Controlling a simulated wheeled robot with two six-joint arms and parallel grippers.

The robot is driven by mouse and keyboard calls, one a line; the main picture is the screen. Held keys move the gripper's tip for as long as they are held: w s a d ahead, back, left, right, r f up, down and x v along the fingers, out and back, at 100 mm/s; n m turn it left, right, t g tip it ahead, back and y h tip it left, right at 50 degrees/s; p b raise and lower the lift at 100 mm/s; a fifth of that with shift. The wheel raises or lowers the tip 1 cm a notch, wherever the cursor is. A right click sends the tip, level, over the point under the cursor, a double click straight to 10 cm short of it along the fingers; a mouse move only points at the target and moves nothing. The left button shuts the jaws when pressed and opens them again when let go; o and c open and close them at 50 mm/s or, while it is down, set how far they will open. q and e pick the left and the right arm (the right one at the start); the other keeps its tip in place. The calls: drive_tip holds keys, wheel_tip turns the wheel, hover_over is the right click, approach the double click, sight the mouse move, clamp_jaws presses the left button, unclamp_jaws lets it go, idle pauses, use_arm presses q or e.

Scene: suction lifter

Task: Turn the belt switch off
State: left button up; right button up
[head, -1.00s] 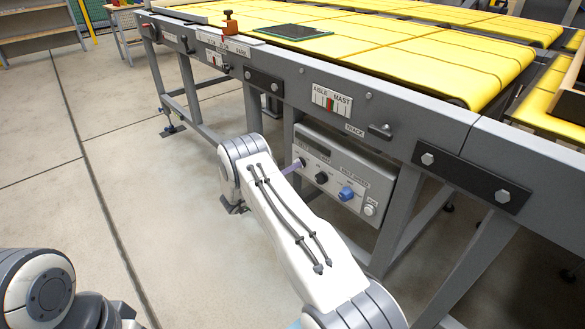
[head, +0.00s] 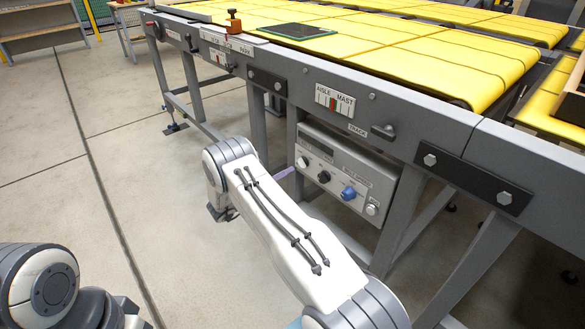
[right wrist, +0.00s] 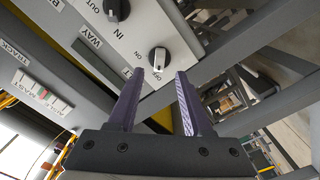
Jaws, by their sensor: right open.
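A grey control box (head: 343,161) hangs under the conveyor frame. Its face carries a pale knob (head: 303,162), a black knob (head: 323,177), a blue knob (head: 348,193) and a light round button (head: 372,208). I cannot read which one is the belt switch. My right gripper (right wrist: 160,74) is open and empty, its purple fingers pointing at the box face. A black-and-white knob (right wrist: 159,60) shows just beyond and between the fingertips; I cannot tell whether they touch it. In the head view my right arm hides most of this gripper. My left gripper is out of view.
The conveyor (head: 470,62) with yellow belt sections runs above the box. A dark green panel (head: 298,31) lies on it. A grey leg (head: 405,225) and slanted braces stand right of the box. The floor at left is clear.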

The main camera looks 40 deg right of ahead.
drive_tip(key=a, duration=0.5)
drive_tip(key=shift+s+a, duration=0.2)
drive_tip(key=shift+s, duration=0.05)
